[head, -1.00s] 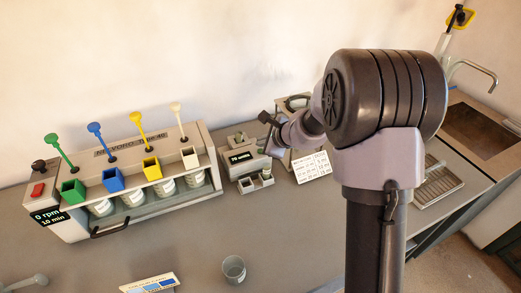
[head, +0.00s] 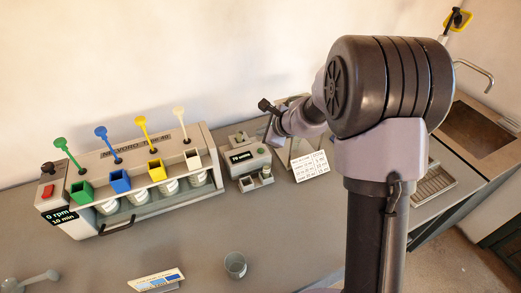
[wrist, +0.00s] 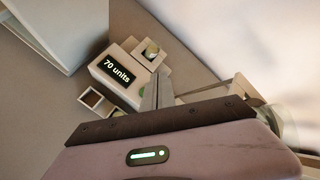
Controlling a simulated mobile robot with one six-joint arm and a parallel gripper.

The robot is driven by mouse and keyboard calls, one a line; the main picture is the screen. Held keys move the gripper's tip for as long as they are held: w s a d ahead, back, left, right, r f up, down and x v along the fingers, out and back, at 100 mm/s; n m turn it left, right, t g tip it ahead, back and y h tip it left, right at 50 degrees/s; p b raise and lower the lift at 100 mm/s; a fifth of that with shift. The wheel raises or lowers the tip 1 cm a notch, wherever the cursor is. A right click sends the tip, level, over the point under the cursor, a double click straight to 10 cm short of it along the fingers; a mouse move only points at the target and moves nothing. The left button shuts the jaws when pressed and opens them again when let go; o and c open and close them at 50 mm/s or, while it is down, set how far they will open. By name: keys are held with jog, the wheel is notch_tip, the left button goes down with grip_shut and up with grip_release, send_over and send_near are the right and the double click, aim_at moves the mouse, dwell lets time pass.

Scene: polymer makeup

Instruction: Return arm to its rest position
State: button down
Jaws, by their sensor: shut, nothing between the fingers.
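My gripper (wrist: 157,85) shows in the wrist view with its two grey fingers together and nothing between them. It hangs above the bench beside a small beige meter (wrist: 117,75) whose display reads 70 units. In the head view my arm stands at the right. Its wrist reaches left near the wall, above and right of the meter (head: 243,155). The fingers are small and hard to make out there. No held object shows.
Left of the meter stands a long jar tester (head: 125,175) with green, blue, yellow and white cups and stirrers. A white card (head: 312,165) stands near the wrist. A clear cup (head: 235,265) sits at the front. A sink (head: 480,130) is at right. Mid-bench is clear.

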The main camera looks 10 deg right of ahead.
jog(key=s+a+r+n+y, duration=0.1)
jog(key=s+a+r+n, duration=0.25)
jog(key=s+r, duration=0.2)
jog(key=s+a+r+n+g, duration=0.1)
jog(key=s+a+r+n, duration=0.1)
jog(key=s+r+n, duration=0.3)
jog(key=s+a+r+n+y, duration=0.1)
jog(key=s+a+r+n, duration=0.15)
jog(key=s+r, duration=0.35)
jog(key=s+d+f+n+h, duration=0.1)
jog(key=s+d+n, duration=0.1)
jog(key=s, duration=0.8)
jog(key=s+d+f+n+g+h, duration=0.1)
jog(key=s+n, duration=0.4)
jog(key=s, duration=0.5)
jog(key=shift+d+g+h, duration=0.3)
jog(key=shift+d+h, duration=0.05)
jog(key=shift+h, duration=0.45)
